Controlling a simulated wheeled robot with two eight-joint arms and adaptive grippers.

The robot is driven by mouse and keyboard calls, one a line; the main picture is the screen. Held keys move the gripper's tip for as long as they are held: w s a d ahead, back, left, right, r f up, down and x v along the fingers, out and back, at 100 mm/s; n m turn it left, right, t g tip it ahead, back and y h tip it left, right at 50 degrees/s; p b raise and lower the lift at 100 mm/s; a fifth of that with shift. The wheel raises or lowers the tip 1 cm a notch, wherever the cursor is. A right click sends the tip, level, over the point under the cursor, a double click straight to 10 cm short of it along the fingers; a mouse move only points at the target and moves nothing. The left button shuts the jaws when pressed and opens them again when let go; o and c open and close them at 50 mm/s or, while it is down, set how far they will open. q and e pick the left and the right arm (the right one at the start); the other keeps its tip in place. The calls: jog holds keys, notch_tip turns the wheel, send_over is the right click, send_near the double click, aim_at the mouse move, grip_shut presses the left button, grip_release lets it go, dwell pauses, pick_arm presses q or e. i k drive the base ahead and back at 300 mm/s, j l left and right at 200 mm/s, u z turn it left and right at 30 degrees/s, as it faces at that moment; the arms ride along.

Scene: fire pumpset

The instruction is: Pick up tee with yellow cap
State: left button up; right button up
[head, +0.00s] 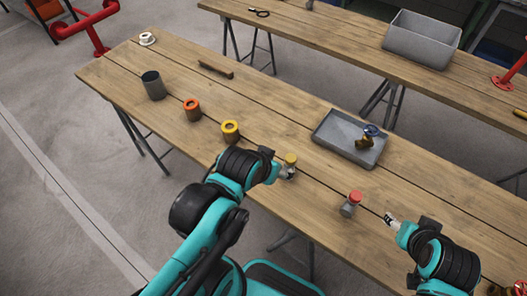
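The tee with the yellow cap (290,160) stands upright near the front edge of the wooden table. My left gripper (287,173) is right at its grey body, just below the cap. The gripper and tee overlap here, so I cannot tell whether the fingers are closed on it. My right gripper (390,218) hangs over the table's front part, to the right of a tee with a red cap (354,199) and apart from it. Its fingers are too small to tell whether they are open.
A grey tray (330,128) holds a brass valve with a blue handle (368,136). A second table behind carries a grey bin (421,45).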

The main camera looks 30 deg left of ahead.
aim_at(285, 167)
jog(key=j+u, duration=0.25)
jog(key=j, duration=0.55)
jog(key=i+j, duration=0.1)
jog(key=j, duration=0.2)
jog(key=z, duration=1.5)
